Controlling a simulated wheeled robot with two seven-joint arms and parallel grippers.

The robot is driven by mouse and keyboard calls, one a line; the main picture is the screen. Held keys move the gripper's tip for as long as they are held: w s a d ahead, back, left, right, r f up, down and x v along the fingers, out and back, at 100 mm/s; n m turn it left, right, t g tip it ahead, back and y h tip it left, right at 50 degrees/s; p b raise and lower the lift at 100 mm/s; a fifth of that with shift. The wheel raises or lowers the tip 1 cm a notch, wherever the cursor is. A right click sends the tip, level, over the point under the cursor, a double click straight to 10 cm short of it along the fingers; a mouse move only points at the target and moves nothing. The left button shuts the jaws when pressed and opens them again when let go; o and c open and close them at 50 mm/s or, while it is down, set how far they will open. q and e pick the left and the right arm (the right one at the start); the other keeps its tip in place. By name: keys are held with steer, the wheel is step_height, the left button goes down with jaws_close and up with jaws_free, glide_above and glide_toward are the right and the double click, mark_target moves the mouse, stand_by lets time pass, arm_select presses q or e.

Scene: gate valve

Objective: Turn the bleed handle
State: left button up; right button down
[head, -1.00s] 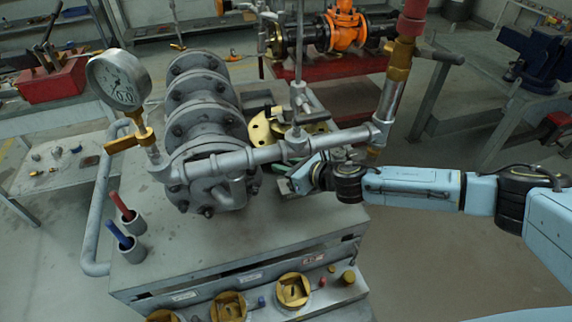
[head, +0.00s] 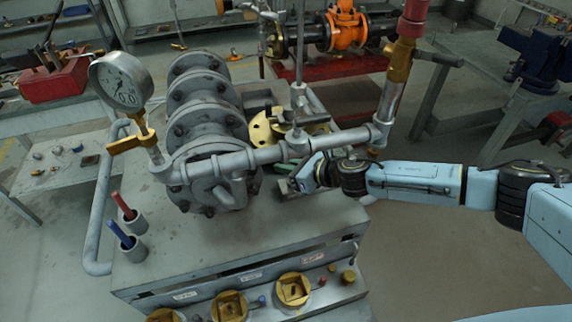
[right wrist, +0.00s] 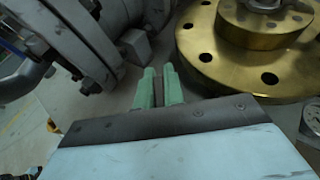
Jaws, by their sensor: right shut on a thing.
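A grey flanged valve body (head: 205,150) stands on the bench, with a grey pipe (head: 240,160) running across its front. My right gripper (head: 278,180) reaches in from the right, low behind the pipe, and is partly hidden by it. In the right wrist view its two green fingers (right wrist: 160,88) are close together, shut on a thin grey piece that seems to be the bleed handle. The handle is mostly hidden by the fingers, so its angle cannot be told. A grey block (right wrist: 135,46) on the valve lies just beyond the fingertips. My left gripper is not in view.
A pressure gauge (head: 120,82) with a yellow handle (head: 130,141) stands at the pipe's left end, and a red-topped relief valve (head: 400,60) at its right end. A brass flange (right wrist: 250,45) lies right of my fingers. Two cups (head: 131,243) hold coloured tools.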

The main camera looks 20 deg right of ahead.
steer(key=c, duration=1.5)
jaws_free()
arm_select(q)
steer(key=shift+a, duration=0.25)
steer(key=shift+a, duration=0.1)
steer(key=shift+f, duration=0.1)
